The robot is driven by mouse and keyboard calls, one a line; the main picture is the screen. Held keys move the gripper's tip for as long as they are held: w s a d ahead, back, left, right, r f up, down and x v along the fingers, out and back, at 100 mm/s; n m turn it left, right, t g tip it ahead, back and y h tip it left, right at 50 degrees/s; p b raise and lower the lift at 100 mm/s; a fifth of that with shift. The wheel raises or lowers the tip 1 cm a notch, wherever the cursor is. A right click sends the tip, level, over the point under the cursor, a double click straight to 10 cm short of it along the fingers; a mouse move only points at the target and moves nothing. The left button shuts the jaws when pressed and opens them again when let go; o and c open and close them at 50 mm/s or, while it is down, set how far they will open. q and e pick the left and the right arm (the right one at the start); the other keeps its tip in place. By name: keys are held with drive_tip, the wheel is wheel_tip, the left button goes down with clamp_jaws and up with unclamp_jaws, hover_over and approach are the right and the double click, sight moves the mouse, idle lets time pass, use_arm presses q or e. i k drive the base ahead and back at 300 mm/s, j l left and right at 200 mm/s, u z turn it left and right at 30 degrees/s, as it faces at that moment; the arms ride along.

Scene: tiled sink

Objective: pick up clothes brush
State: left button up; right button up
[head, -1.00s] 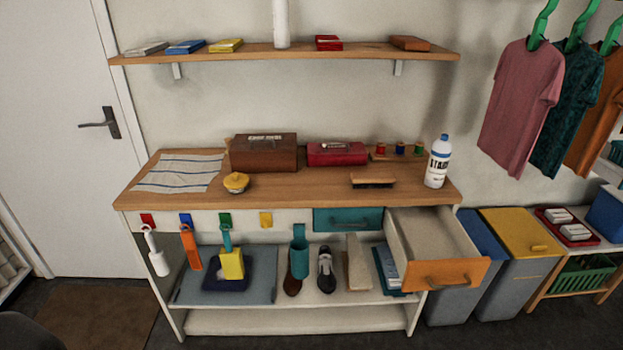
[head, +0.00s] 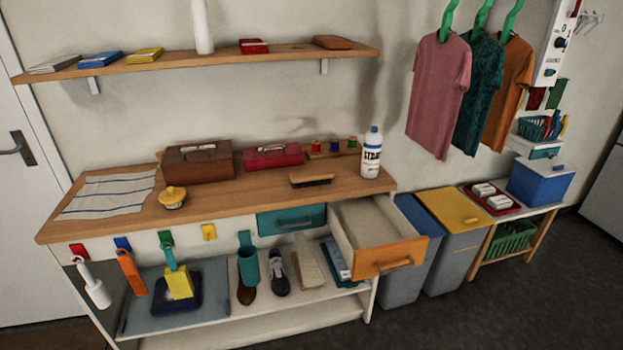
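The clothes brush (head: 311,181), with a wooden back and dark bristles, lies on the wooden worktop (head: 235,190) near its front edge, right of the middle. It is bristles down and nothing covers it. A white bottle (head: 372,153) with a blue cap stands to its right. Neither of my grippers shows in the head view.
An orange-fronted drawer (head: 378,257) stands open below the brush and sticks out toward me. A red box (head: 273,157), a brown box (head: 198,160) and thread spools (head: 333,145) stand behind. Bins (head: 450,235) are at the right. The dark floor in front is clear.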

sight(325, 175)
drive_tip(key=i+j, duration=1.1)
drive_tip(key=j, duration=0.2)
drive_tip(key=z, duration=1.75)
